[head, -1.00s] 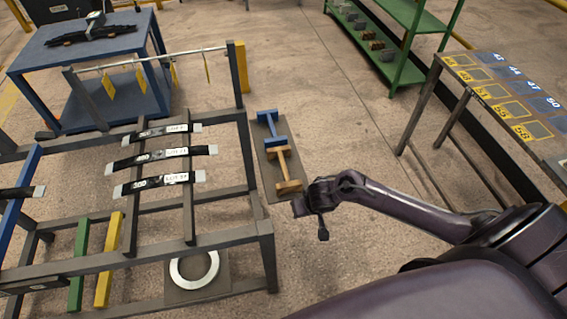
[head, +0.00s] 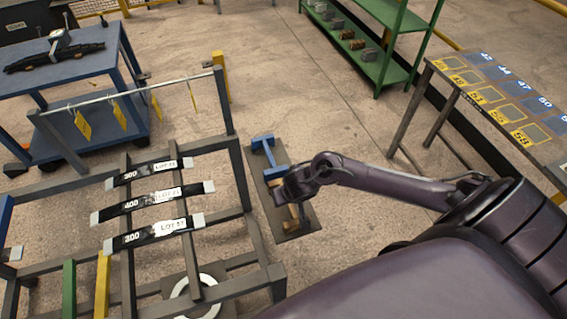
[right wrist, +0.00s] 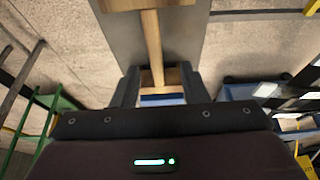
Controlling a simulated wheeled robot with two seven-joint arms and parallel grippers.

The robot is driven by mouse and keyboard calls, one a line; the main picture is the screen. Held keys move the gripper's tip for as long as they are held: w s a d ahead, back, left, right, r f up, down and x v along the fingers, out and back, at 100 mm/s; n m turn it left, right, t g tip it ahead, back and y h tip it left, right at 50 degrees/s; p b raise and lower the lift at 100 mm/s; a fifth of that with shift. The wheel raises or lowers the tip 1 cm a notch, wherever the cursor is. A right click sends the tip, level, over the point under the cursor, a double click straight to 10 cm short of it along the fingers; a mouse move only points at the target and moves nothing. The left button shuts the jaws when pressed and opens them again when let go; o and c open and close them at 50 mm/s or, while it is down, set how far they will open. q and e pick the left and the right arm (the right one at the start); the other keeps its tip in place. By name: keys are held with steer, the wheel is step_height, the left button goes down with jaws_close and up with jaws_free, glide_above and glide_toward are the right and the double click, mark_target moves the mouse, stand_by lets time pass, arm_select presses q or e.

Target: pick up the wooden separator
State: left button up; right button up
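The wooden separator (head: 293,212) is an I-shaped piece of light wood on a grey board (head: 301,228) beside the rack. My right gripper (head: 284,196) is over it and hides much of it in the head view. In the right wrist view the separator's long bar (right wrist: 152,45) runs down between the two fingers of my right gripper (right wrist: 158,88). The fingers are apart, one on each side of the wood. I cannot tell whether they touch it. My left gripper is not in view.
A blue separator (head: 263,152) stands on the same board, just beyond the wooden one. The grey rack (head: 243,180) with labelled black springs is close on the left. A numbered table (head: 500,95) stands at right, green shelves (head: 392,45) behind. Floor between is clear.

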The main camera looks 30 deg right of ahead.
steer(key=f, duration=0.2)
steer(key=shift+d+f, duration=0.3)
steer(key=shift+f, duration=0.1)
steer(key=x, duration=0.2)
steer(key=shift+w+f, duration=0.2)
steer(key=shift+f, duration=0.05)
steer(key=shift+w+f, duration=0.25)
steer(key=shift+f, duration=0.2)
steer(key=shift+s, duration=0.1)
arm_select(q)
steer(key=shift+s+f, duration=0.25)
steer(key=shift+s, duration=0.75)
arm_select(e)
jaws_close()
